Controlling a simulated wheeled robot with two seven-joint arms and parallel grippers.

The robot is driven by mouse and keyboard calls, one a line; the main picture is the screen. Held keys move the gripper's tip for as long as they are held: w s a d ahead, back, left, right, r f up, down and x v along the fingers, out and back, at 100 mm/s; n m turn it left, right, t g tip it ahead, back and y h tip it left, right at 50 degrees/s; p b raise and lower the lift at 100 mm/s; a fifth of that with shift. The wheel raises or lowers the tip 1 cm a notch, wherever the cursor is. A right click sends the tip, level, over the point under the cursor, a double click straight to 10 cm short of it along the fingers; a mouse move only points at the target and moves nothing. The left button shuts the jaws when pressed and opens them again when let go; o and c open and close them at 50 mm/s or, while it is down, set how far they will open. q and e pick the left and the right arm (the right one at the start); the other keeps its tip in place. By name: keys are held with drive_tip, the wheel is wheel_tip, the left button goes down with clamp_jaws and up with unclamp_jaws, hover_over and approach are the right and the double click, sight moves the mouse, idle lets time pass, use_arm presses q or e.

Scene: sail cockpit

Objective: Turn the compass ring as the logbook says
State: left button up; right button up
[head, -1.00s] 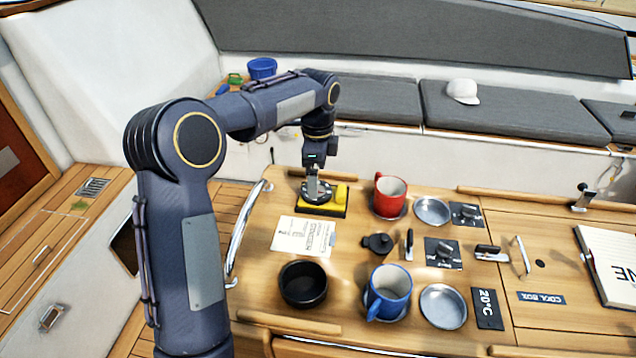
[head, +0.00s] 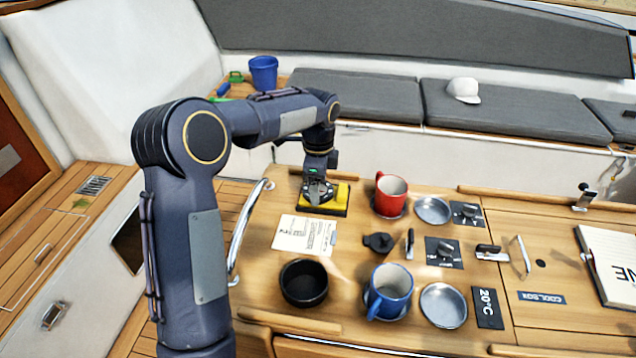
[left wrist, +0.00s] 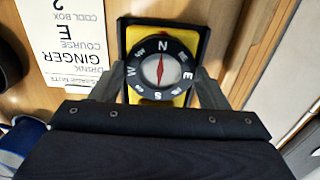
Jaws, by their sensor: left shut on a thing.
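The yellow compass (head: 341,203) sits at the far left of the table. In the left wrist view its black ring (left wrist: 187,75) carries white letters. N is near the top, E at the right, S at the bottom and W at the left; the red needle points roughly up, towards N. My left gripper (head: 317,192) is shut on the ring, one finger on each side, as the wrist view (left wrist: 160,82) shows. A white printed page (head: 304,235) lies nearby; in the wrist view it reads upside down "DRINK GINGER", "COURSE E", "COOL BOX". My right gripper is out of view.
A red mug (head: 391,192) stands right of the compass. A black bowl (head: 303,284), a blue mug (head: 389,290) and steel dishes (head: 443,305) are nearer. A metal rail (head: 236,240) runs along the left edge. An open book (head: 612,270) lies far right.

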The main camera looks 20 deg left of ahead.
use_arm(q)
drive_tip(key=n, duration=0.4)
drive_tip(key=shift+n+p, duration=0.3)
drive_tip(key=shift+p, duration=0.1)
drive_tip(key=shift+n, duration=2.1)
drive_tip(key=o, duration=1)
wheel_tip(320, 180, up, 8)
drive_tip(key=shift+f, duration=0.1)
